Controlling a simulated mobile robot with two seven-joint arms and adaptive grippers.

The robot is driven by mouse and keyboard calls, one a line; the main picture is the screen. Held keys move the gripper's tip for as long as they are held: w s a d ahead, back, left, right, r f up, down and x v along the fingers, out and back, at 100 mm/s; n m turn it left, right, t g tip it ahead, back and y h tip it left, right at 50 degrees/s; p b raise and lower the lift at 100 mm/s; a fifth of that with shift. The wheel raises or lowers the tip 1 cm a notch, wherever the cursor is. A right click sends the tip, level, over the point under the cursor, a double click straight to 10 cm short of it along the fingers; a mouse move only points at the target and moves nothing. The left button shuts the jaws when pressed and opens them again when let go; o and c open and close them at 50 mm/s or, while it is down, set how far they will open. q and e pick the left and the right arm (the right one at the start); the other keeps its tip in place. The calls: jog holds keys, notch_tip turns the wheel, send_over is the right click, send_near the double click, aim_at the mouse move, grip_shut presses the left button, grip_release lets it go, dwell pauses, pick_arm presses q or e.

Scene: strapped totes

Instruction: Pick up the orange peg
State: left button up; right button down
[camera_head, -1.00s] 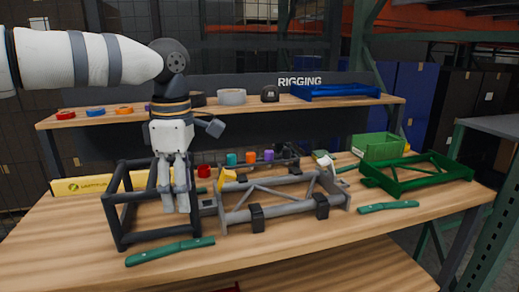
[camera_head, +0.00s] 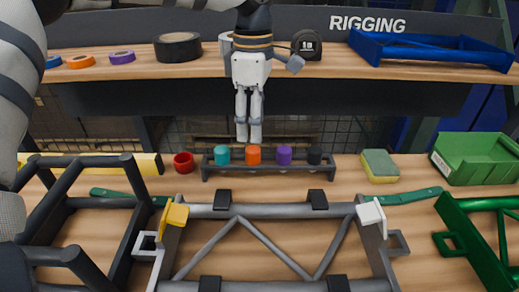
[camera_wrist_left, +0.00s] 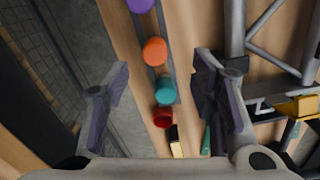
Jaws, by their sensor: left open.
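The orange peg (camera_head: 254,155) stands upright in a dark rack (camera_head: 290,174) at the back of the workbench, between a teal peg (camera_head: 222,155) and a purple peg (camera_head: 284,155). My left gripper (camera_head: 248,138) points down, its fingers appearing just above the orange peg in the head view; the depth gap is hard to judge. In the left wrist view the orange peg (camera_wrist_left: 155,51) shows between the spread fingers of the left gripper (camera_wrist_left: 162,70), towards the far end. The gripper is open and empty. My right gripper is out of view.
A black peg (camera_head: 315,155) ends the rack; a red cup-like piece (camera_head: 184,162) stands left of it. A grey frame (camera_head: 265,212) lies in front. A sponge (camera_head: 380,165) and green bin (camera_head: 477,158) are right. A shelf (camera_head: 400,75) with tape rolls is behind.

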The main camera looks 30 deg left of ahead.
aim_at(253, 149)
pick_arm(q)
jog(key=f, duration=0.8)
jog(key=shift+w+a+f, duration=0.15)
jog(key=shift+w+a, duration=0.1)
jog(key=shift+a, duration=0.15)
grip_shut()
